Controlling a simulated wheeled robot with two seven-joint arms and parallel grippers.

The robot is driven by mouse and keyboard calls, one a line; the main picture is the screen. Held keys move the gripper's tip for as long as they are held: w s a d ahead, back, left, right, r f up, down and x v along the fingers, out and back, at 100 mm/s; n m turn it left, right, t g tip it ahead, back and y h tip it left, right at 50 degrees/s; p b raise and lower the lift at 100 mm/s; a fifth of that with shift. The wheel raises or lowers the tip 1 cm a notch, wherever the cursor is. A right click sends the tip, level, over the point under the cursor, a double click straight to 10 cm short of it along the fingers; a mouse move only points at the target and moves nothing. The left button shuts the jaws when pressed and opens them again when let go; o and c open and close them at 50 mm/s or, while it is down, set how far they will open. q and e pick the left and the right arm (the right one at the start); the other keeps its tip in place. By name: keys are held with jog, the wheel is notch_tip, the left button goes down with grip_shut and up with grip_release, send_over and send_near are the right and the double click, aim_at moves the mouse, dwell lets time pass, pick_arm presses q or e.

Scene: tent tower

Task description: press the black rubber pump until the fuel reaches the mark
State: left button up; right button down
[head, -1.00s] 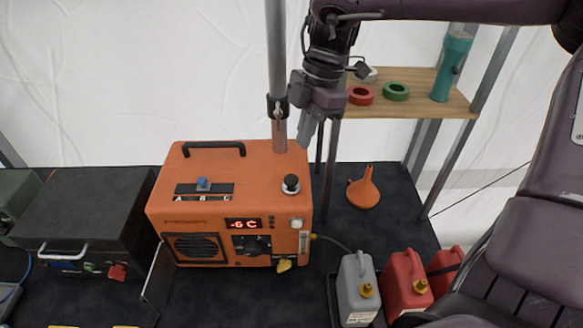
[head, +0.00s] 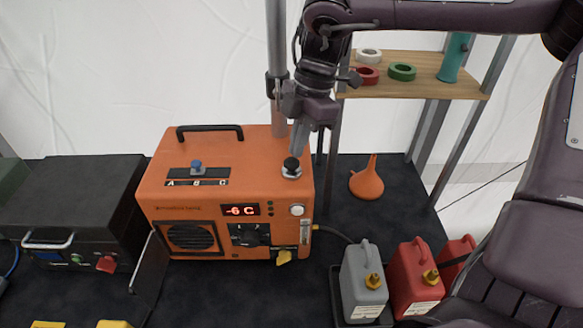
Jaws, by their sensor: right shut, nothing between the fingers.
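The orange heater box (head: 215,210) stands on the dark floor, its display reading -6 C. The black rubber pump (head: 291,164) sits on a silver base at the right of its top. My right gripper (head: 297,147) is shut and empty, pointing down right over the pump; its fingertips look very close to it or touching, I cannot tell which. A small sight gauge (head: 305,232) is on the right of the front panel; its fuel level is too small to read. My left gripper is not in view.
A blue slider (head: 196,167) and a black handle (head: 210,130) are on the box top. A pole stands behind the box. An orange funnel (head: 367,183), a grey can (head: 363,290) and red cans (head: 414,280) are at the right. A dark case (head: 85,215) is at the left.

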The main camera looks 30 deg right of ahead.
jog(key=shift+f, duration=0.2)
jog(key=shift+d+b+x, duration=0.2)
jog(key=shift+b+x, duration=0.65)
jog(key=shift+x, duration=0.05)
jog(key=shift+d+r+p, duration=0.15)
jog(key=shift+r+p, duration=0.1)
jog(key=shift+p, duration=0.2)
jog(key=shift+d+r+p, duration=0.25)
jog(key=shift+d+p, duration=0.15)
jog(key=shift+d, duration=0.1)
jog(key=shift+d+r+p, duration=0.2)
jog(key=shift+d+p, duration=0.15)
jog(key=shift+d, duration=0.15)
jog(key=shift+d+f, duration=0.1)
jog(key=shift+d, duration=0.25)
jog(key=shift+f, duration=0.1)
jog(key=shift+r, duration=0.3)
jog(key=b+v, duration=0.1)
jog(key=v, duration=0.6)
jog(key=shift+d, duration=0.15)
jog(key=shift+r, duration=0.15)
